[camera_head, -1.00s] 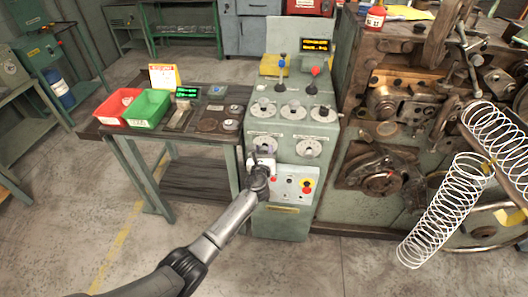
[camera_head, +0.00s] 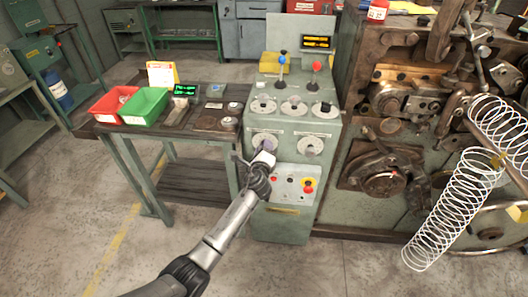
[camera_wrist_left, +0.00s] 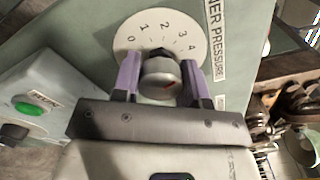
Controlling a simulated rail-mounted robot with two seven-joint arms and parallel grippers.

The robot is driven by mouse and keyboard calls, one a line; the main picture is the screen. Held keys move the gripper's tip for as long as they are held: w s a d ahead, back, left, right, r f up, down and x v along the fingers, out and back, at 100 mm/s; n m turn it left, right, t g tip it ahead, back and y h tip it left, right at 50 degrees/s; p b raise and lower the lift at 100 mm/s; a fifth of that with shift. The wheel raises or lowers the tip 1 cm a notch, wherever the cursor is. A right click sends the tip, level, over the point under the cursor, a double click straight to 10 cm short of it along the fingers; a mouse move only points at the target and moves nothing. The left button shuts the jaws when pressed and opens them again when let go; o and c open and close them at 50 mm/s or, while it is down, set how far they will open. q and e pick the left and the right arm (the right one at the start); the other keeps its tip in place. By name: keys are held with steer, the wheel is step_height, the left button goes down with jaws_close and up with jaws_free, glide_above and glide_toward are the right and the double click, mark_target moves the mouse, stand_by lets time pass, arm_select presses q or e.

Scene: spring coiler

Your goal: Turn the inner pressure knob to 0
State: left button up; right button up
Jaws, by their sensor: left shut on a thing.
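The inner pressure knob (camera_wrist_left: 161,76) is a grey round knob with a short red mark, on a white dial (camera_wrist_left: 146,30) numbered 0 to 4. Part of the label beside the dial reads "NER PRESSURE". My left gripper (camera_wrist_left: 160,80) has its two purple-grey fingers on opposite sides of the knob, shut on it. In the head view the left gripper (camera_head: 263,151) is at the lower left dial (camera_head: 264,139) of the green-grey control cabinet, and it hides the knob. Which number the knob points to is unclear. My right gripper is not in view.
A second dial (camera_head: 310,146) sits to the right on the cabinet. Below is a panel with a red and yellow button (camera_head: 308,185). A table with red (camera_head: 113,104) and green (camera_head: 146,107) bins stands left. The coiling machine (camera_head: 383,180) stands right.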

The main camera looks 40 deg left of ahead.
arm_select(q)
steer(key=n+b, duration=0.2)
steer(key=n, duration=0.4)
steer(key=shift+f+n, duration=0.1)
steer(key=shift+n, duration=0.2)
steer(key=n+b, duration=0.1)
steer(key=n, duration=0.2)
steer(key=shift+n+b, duration=0.3)
steer(key=shift+b, duration=0.05)
steer(key=n, duration=0.2)
steer(key=shift+n+b, duration=0.3)
steer(key=n, duration=0.3)
steer(key=shift+n, duration=1.6)
steer(key=o, duration=0.9)
